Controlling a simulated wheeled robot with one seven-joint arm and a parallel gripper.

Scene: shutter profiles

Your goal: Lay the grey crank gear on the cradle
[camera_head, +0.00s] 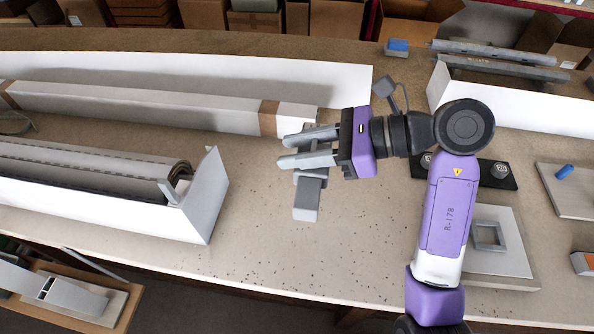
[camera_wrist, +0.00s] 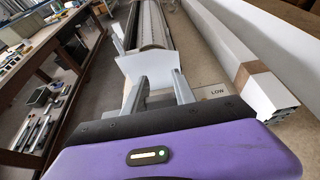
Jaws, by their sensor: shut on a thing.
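My gripper (camera_head: 283,152) is over the middle of the bench with its fingers pointing left. It is shut on the grey crank gear (camera_head: 306,200), a blocky grey piece that hangs below the fingers. The fingers hide part of it. In the wrist view my gripper (camera_wrist: 160,76) shows both fingers, but the gear cannot be made out there. A square grey frame (camera_head: 488,236) on a pale plate, right of my arm, looks like the cradle. The gear is well to the left of it and apart from it.
A white shutter box (camera_head: 206,205) with its slatted roll lies left of my gripper. A long white profile (camera_head: 200,107) lies behind. A black pad (camera_head: 497,183) with round weights and a blue piece (camera_head: 564,172) on a board are to the right. The front middle of the bench is clear.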

